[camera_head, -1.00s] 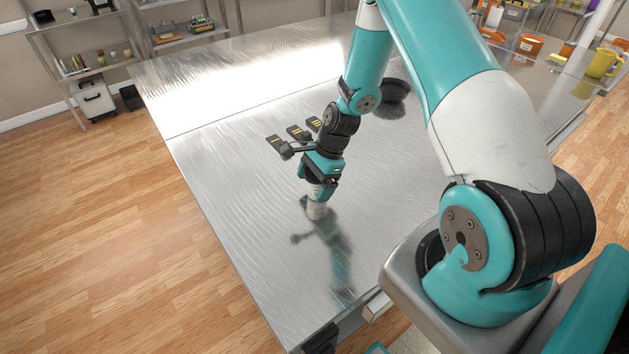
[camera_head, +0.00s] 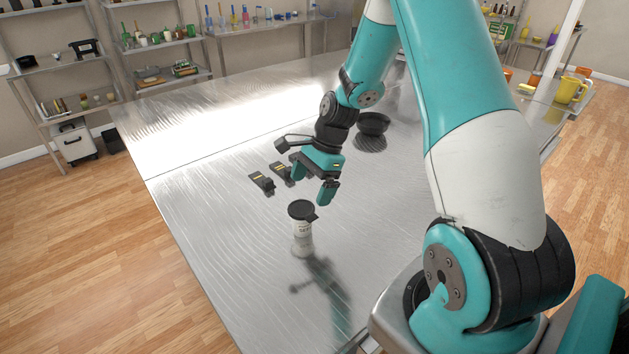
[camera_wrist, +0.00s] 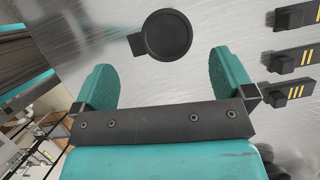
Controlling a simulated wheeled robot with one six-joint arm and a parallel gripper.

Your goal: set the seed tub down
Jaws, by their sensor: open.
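The seed tub (camera_head: 303,238) stands upright on the shiny metal table (camera_head: 215,215). It has a pale, labelled body and a black lid with a tab on one side. In the wrist view its round black lid (camera_wrist: 167,35) shows from above, beyond the fingertips and roughly midway between them. My gripper (camera_head: 313,184) is open and empty, above and behind the tub in the head view, clear of it. In the wrist view my two teal fingers (camera_wrist: 165,75) are spread wide with nothing between them.
Black devices with yellow marks (camera_head: 262,183) lie on the table left of my gripper; they show at the right in the wrist view (camera_wrist: 290,53). A dark bowl (camera_head: 373,124) stands behind my gripper. A yellow mug (camera_head: 569,91) is far right. The table left of the tub is bare.

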